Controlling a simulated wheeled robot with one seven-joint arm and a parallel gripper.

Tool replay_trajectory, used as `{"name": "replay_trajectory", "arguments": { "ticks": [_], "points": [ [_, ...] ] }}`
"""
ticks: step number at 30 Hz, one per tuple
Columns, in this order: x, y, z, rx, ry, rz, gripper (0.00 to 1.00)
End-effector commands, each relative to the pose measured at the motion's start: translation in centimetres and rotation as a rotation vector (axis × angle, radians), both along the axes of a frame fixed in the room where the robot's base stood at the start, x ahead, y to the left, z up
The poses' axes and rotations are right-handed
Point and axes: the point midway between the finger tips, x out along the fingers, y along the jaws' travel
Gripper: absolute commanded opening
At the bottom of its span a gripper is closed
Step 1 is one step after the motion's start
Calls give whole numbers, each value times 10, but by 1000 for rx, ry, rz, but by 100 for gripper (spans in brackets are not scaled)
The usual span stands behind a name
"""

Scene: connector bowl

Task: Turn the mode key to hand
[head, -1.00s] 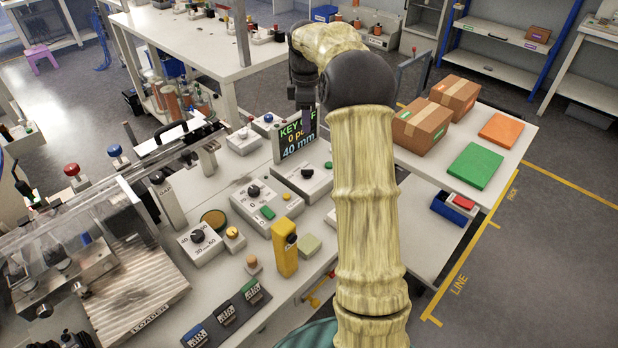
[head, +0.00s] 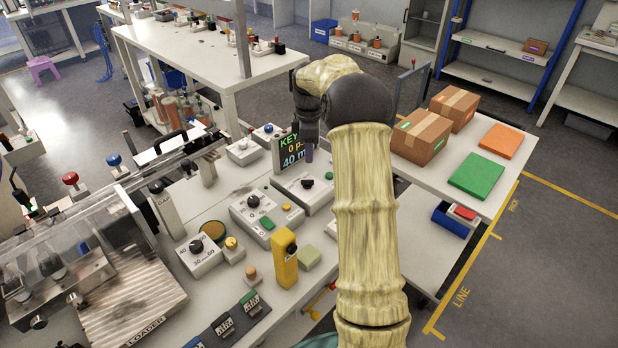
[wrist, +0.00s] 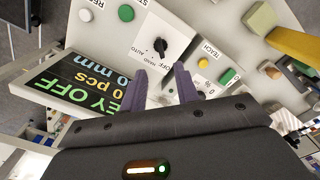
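The mode key is a black knob (wrist: 160,45) on a light grey box, with OFF, HAND and AUTO printed around it in the wrist view. In the head view the knob (head: 307,184) sits on the box's top, beside a green button. The display (wrist: 85,85) reads KEY OFF, 0 pcs and 40 mm. My gripper (wrist: 160,76) is open and empty. Its two purple fingers are apart, and the knob shows beyond the gap between their tips. In the head view my gripper (head: 309,152) hangs above the box, in front of the display's right side.
A box with a dial and green button (head: 267,220) stands close in front. A yellow post (head: 285,258) and a dial box (head: 198,253) are nearer. A clear-covered loader (head: 70,250) fills the left. Cartons (head: 421,136) lie on the right table.

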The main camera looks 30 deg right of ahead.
Motion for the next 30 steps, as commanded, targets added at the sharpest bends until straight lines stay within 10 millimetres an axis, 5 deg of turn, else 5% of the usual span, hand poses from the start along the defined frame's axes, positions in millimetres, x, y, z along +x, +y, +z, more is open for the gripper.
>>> {"name": "replay_trajectory", "arguments": {
  "ticks": [15,28,30],
  "points": [
    [-1,0,-90,1,3,1,31],
    [0,0,-104,0,0,0,31],
    [0,0,-104,0,0,0,21]
  ]
}}
